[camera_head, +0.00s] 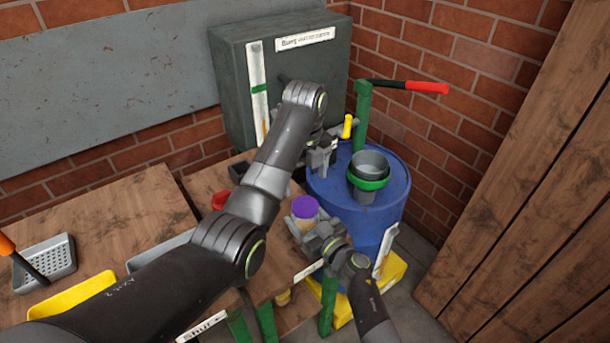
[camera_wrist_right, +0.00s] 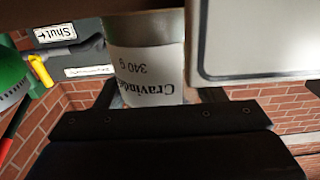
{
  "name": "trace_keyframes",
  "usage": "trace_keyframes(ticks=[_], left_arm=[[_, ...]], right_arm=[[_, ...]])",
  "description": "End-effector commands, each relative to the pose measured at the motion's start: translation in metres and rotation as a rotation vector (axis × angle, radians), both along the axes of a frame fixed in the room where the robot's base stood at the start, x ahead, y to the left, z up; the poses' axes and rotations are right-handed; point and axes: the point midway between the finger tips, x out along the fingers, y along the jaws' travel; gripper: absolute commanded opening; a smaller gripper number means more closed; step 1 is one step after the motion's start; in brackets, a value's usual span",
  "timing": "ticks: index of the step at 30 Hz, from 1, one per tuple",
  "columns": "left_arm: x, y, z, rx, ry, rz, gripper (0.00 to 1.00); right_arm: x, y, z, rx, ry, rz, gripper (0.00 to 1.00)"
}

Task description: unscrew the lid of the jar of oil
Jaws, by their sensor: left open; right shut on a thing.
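A jar with a purple lid (camera_head: 304,206) stands near the right end of the wooden table. My right gripper (camera_head: 318,238) is shut on this jar. In the right wrist view the jar (camera_wrist_right: 145,75) has a white label with upside-down print, "Cravin…" and "340 g"; no word for oil is readable. The lid is on the jar in the head view. My left gripper (camera_head: 322,160) is open and empty, above and behind the jar, apart from its lid. A red lid (camera_head: 220,200) shows partly behind my left arm.
A blue barrel (camera_head: 388,200) stands right of the table with a dark cup in a green ring (camera_head: 368,178) and a green post with a red handle (camera_head: 428,87). A grey cabinet (camera_head: 228,80) stands behind. A perforated grey tray (camera_head: 45,262) and a yellow tray (camera_head: 75,295) are at left.

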Motion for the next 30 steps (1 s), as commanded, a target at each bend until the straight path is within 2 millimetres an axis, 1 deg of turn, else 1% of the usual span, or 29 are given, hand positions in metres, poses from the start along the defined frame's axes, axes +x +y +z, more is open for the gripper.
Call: trace_keyframes(ticks=[5,12,15,21,28,29,30], left_arm=[[-0.001,0.000,-0.019,0.001,0.004,-0.008,0.82],[-0.001,0.000,-0.057,0.001,0.004,-0.008,0.82],[-0.001,0.000,-0.068,0.001,0.003,-0.007,0.82],[-0.001,0.000,-0.079,0.001,0.002,-0.006,0.82],[-0.001,0.000,-0.079,0.001,0.001,-0.006,0.82],[-0.001,0.000,-0.079,0.001,0.001,-0.006,0.80],[-0.001,0.000,-0.079,0.001,0.001,-0.006,0.74]], right_arm=[[0.000,0.000,-0.001,-0.001,0.001,0.000,0.00],[0.000,0.000,0.000,-0.001,0.001,0.000,0.00],[0.000,0.000,0.000,-0.001,0.001,0.000,0.00],[0.000,0.000,0.000,-0.001,0.001,0.000,0.00],[0.000,0.000,0.000,-0.001,0.001,0.000,0.00],[0.000,0.000,0.000,-0.001,0.001,0.000,0.00],[0.000,0.000,0.000,-0.001,0.001,0.000,0.00]])
